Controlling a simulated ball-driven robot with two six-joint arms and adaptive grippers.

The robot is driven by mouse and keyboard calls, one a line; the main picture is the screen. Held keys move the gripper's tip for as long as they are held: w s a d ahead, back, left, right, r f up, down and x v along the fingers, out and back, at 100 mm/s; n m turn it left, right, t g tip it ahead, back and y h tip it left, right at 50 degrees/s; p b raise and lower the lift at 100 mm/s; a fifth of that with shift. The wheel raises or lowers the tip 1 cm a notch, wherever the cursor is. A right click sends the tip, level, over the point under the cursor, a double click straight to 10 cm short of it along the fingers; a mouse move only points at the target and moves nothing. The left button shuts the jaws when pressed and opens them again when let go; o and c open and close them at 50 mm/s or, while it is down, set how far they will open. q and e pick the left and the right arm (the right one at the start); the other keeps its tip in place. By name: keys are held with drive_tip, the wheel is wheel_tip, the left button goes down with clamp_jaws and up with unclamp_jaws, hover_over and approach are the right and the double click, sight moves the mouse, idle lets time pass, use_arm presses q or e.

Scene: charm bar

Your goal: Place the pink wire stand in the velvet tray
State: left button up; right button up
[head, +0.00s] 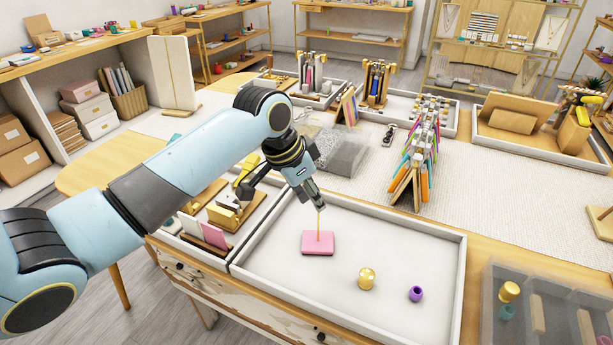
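The pink wire stand (317,243) has a flat pink base and a thin gold upright wire. It is upright over the left part of the pale velvet tray (400,235). I cannot tell whether its base touches the tray floor or hangs just above it. My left gripper (319,206) comes down from above, its fingers close together at the top of the wire and appearing shut on it. The wire's top end is hidden by the fingers. My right gripper is not in view.
A gold cylinder (366,279) and a small purple bead (416,294) stand in the tray's front right. A tray with cards and gold blocks (215,235) adjoins on the left. A row of colourful cards (415,165) stands behind. A grey divided box (545,310) is at right.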

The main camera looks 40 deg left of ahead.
use_arm(q)
drive_tip(key=v, duration=0.7)
drive_tip(key=shift+r, duration=0.2)
drive_tip(key=shift+s, duration=0.1)
